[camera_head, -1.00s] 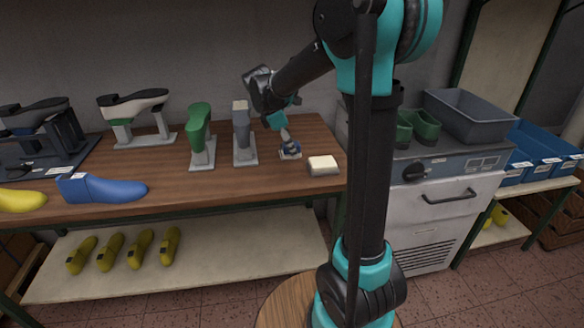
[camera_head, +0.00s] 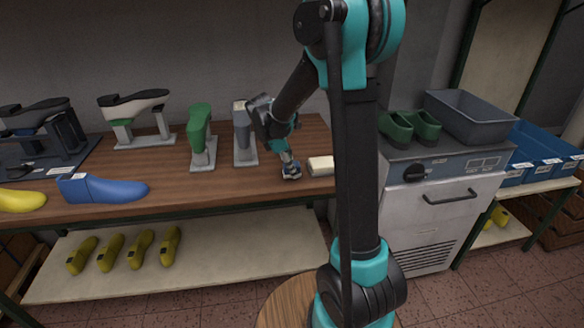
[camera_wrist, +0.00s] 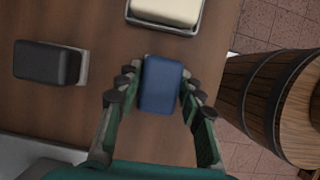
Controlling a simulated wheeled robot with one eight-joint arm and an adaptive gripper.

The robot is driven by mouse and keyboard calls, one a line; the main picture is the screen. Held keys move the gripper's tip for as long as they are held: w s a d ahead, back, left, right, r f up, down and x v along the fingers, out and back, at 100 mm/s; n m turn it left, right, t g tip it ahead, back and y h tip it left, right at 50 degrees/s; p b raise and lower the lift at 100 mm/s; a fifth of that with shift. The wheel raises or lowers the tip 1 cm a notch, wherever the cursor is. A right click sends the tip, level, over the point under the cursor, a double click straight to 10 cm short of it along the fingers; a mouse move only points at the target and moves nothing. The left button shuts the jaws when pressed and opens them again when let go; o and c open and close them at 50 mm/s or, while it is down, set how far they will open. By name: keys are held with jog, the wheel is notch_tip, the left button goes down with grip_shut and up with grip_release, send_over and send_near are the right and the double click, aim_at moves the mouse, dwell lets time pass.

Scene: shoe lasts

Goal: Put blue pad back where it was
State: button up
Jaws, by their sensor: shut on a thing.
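The blue pad (camera_wrist: 162,84) is a small rounded block in the wrist view, between the two fingers of my gripper (camera_wrist: 160,92). My gripper is shut on it, one finger along each long side. In the head view my gripper (camera_head: 291,170) is low over the right end of the wooden table (camera_head: 240,184), with the pad mostly hidden under the fingers. A cream pad on a grey tray (camera_head: 321,166) is close to its right; it also shows at the top of the wrist view (camera_wrist: 166,12). I cannot tell whether the blue pad touches the table.
A grey stand (camera_head: 243,135) and a green-topped stand (camera_head: 202,138) are left of my gripper. A dark pad (camera_wrist: 48,64) is left in the wrist view. A blue last (camera_head: 102,188) lies further left. A grey cabinet (camera_head: 440,200) stands right. The table front is clear.

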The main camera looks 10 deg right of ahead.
jog(key=o, duration=1.1)
jog(key=v, duration=1.2)
jog(key=s+d+f+m+t+y, duration=0.2)
jog(key=s+d+f+m, duration=0.2)
jog(key=s+f+m, duration=0.3)
jog(key=s+d+f+m+t+y, duration=0.2)
jog(key=s+d+f+m, duration=0.2)
jog(key=s+f+m, duration=0.4)
jog(key=s+m, duration=0.3)
jog(key=s, duration=0.3)
jog(key=shift+s+d+f+y, duration=0.2)
jog(key=shift+s+d+y, duration=0.1)
jog(key=shift+s, duration=0.1)
